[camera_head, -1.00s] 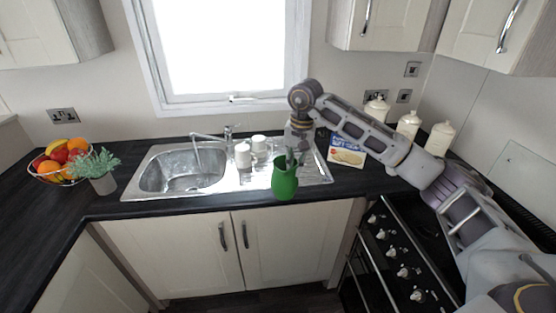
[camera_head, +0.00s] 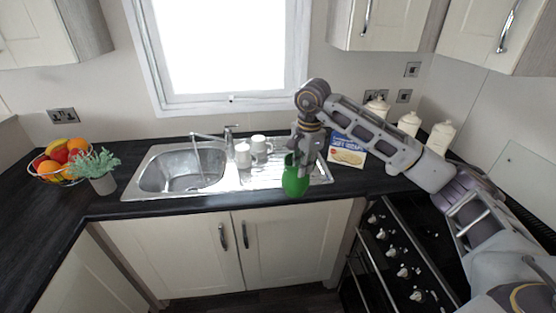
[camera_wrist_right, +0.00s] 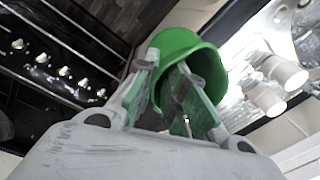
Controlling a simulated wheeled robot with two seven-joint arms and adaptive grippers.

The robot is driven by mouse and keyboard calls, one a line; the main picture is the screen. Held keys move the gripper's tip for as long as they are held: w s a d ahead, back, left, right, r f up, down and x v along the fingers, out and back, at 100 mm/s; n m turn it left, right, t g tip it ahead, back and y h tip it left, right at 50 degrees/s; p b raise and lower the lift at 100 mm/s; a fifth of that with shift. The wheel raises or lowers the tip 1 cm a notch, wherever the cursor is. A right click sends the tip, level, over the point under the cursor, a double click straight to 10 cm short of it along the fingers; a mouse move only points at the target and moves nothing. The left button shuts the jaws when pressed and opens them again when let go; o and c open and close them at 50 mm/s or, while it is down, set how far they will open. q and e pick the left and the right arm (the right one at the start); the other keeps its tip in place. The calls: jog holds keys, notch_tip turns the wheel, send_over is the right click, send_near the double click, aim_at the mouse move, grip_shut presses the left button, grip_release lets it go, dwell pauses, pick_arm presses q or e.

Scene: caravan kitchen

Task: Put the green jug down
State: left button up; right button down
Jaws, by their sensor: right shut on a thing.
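The green jug (camera_head: 295,181) hangs from my right gripper (camera_head: 301,158) at the front edge of the sink's drainer, in the head view. I cannot tell whether its base touches anything. In the right wrist view the jug (camera_wrist_right: 214,72) has its open mouth towards the camera. The fingers of my right gripper (camera_wrist_right: 172,88) are shut on its wall, one finger inside the mouth. My left gripper is not in view.
White mugs (camera_head: 260,146) stand on the drainer (camera_head: 262,178) behind the jug, left of my right gripper. A biscuit box (camera_head: 347,150) stands to the right. The hob (camera_head: 392,200) lies further right, with cream canisters (camera_head: 408,124) behind. The dark counter left of the sink (camera_head: 160,187) holds a plant (camera_head: 99,172) and a fruit bowl (camera_head: 62,160).

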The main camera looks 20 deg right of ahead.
jog(key=m, duration=0.4)
jog(key=shift+s+d+m, duration=0.35)
jog(key=shift+s+m, duration=0.05)
jog(key=shift+m+h, duration=0.3)
jog(key=shift+m, duration=0.7)
